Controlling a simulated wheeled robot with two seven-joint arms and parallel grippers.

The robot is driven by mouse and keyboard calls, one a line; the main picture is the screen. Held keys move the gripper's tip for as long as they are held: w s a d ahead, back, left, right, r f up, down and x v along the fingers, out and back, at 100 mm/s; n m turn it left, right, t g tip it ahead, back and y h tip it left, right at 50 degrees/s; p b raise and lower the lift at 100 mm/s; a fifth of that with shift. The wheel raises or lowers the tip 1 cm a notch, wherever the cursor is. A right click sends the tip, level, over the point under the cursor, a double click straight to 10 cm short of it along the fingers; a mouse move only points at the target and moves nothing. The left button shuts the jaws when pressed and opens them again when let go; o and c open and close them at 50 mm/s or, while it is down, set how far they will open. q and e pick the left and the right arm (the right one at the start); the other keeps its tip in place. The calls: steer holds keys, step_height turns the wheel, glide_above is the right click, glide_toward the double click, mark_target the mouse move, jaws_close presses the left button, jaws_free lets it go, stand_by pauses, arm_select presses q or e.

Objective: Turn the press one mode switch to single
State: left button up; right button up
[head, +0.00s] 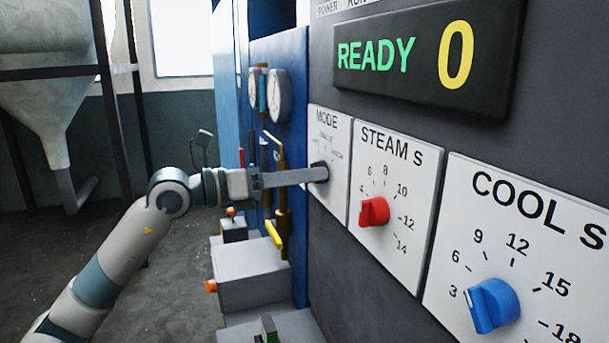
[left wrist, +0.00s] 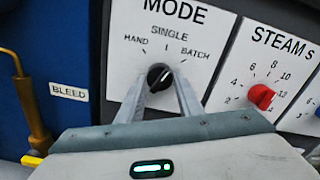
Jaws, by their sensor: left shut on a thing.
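The mode switch (left wrist: 159,75) is a small black knob on the white MODE plate (left wrist: 213,45), with HAND at left, SINGLE at top and BATCH at right. A pale mark on the knob seems to slant to the upper right; I cannot tell exactly which label it meets. My left gripper (left wrist: 160,88) is shut on the knob, one finger on each side. In the head view my left gripper (head: 314,175) reaches in from the left to the MODE plate (head: 331,130), and its fingers hide most of the knob (head: 322,165). My right gripper is not in view.
Right of the MODE plate are a red STEAM knob (head: 374,211) and a blue COOL knob (head: 493,305). A display (head: 430,55) above reads READY 0. Gauges (head: 278,95), brass piping (head: 282,190) and a yellow handle (head: 273,234) stand close by the left forearm.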

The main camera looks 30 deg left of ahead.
arm_select(q)
steer(key=shift+n+p, duration=0.65)
steer(key=shift+n, duration=1.65)
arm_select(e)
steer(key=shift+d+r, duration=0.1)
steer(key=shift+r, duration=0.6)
arm_select(q)
steer(key=o, duration=1)
steer(key=shift+o, duration=0.2)
